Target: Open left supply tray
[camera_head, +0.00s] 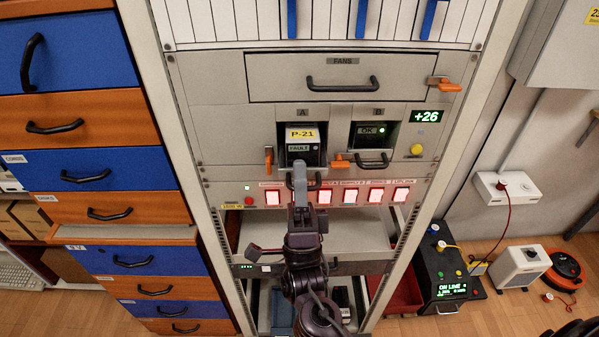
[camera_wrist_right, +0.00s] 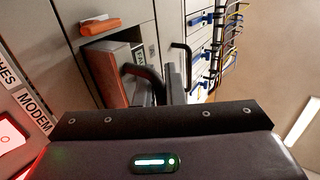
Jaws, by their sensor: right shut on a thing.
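The left supply tray (camera_head: 303,155) sits in bay A of the rack, with a yellow P-21 label and a FAULT display. It seems to stand a little forward of the panel; how far I cannot tell. My right gripper (camera_head: 300,178) is shut on the tray's black handle, which also shows in the right wrist view (camera_wrist_right: 148,78). The gripper partly hides the handle in the head view. An orange latch (camera_head: 268,159) is left of the tray, upright. My left gripper is not in view.
Bay B on the right holds a supply tray (camera_head: 371,136) reading OK, with an orange latch (camera_head: 339,162) to its left. A row of lit red switches (camera_head: 324,196) runs below. A FANS drawer (camera_head: 343,78) is above. Blue and orange drawers (camera_head: 85,118) stand at left.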

